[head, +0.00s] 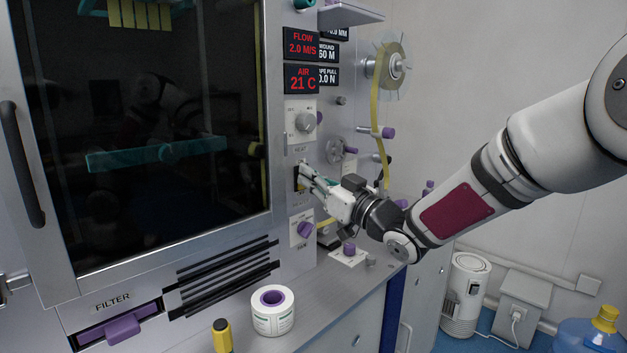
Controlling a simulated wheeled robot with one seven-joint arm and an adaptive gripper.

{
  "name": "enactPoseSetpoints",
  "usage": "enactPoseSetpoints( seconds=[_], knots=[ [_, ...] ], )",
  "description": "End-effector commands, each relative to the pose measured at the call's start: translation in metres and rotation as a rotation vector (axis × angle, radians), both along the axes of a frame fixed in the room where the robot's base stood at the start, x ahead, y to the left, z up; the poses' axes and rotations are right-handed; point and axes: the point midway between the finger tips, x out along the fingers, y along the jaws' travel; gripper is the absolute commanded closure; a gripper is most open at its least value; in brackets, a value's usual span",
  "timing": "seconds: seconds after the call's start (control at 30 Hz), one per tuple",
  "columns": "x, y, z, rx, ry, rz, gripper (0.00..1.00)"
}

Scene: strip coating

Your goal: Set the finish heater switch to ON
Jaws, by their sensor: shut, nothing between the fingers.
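The control column (290,112) of the grey machine stands right of its dark glass door. A black switch housing labelled HEAT (296,178) sits midway down it, largely covered by my gripper. My gripper (303,170) reaches in from the right with its fingertips at this switch. The fingers are shut with nothing between them. They look very close to the switch, but I cannot tell whether they touch it. The position of the switch lever is hidden or too small to tell.
A grey knob (305,122) is above the switch and a purple knob (305,229) below it. Displays (301,78) show flow and air. A yellow strip (375,110) runs from a reel at right.

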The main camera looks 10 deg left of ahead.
Motion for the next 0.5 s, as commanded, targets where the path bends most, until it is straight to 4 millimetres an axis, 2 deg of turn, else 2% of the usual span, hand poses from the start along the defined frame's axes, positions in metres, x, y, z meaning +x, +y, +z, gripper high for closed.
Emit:
enactPoseSetpoints(
  seconds=[0.5],
  knots=[
    [0.005,0.009,0.011,-0.099,0.076,0.003,1.00]
  ],
)
